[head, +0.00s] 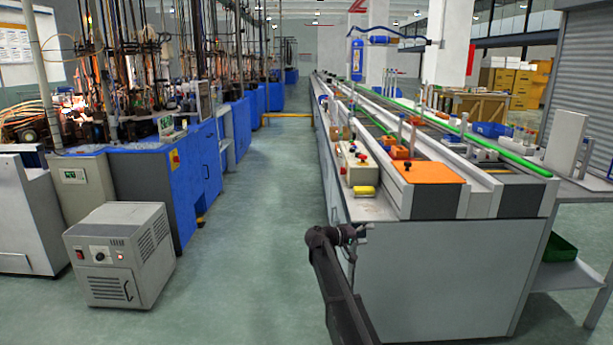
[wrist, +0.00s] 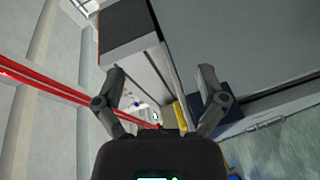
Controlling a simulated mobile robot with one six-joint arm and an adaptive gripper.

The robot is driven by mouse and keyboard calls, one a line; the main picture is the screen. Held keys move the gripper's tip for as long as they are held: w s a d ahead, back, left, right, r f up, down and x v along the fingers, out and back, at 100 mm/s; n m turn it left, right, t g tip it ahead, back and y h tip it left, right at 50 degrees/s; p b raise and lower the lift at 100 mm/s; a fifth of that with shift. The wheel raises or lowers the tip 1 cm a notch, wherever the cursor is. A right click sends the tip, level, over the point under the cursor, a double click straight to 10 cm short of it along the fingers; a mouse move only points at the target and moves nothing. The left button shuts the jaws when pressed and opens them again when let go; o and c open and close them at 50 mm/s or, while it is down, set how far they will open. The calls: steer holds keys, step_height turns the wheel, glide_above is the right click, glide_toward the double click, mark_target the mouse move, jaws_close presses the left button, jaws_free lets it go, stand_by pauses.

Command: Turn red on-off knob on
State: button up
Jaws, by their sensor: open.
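A beige control box (head: 357,164) with small red and dark knobs sits on the near left end of the long bench in the head view. A red knob (head: 343,170) shows on its front; I cannot tell which way it is turned. My gripper (wrist: 162,74) is open in the wrist view, its two dark fingers spread with nothing between them. In the head view, my gripper (head: 357,232) is small and dark, below and in front of the box, apart from it. No red knob can be made out in the wrist view.
The long bench (head: 430,270) has a flat grey end. Blue machines (head: 190,175) and a grey floor unit (head: 120,254) stand left. The aisle (head: 262,200) is clear.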

steer(key=s+d+f+g+y, duration=0.2)
steer(key=s+f+y, duration=0.3)
steer(key=s, duration=0.5)
steer(key=s+d+f+g+y, duration=0.1)
steer(key=s+f+y, duration=0.1)
steer(key=s+f, duration=0.6)
steer(key=s+a+f+g+y, duration=0.1)
steer(key=s+a+y, duration=0.25)
steer(key=s, duration=0.75)
steer(key=s+a+f+g+y, duration=0.1)
steer(key=s+a+y, duration=0.3)
steer(key=s, duration=0.6)
step_height(320, 180, up, 32)
steer(key=y+p, duration=0.1)
steer(key=p, duration=3.2)
steer(key=shift+d, duration=0.45)
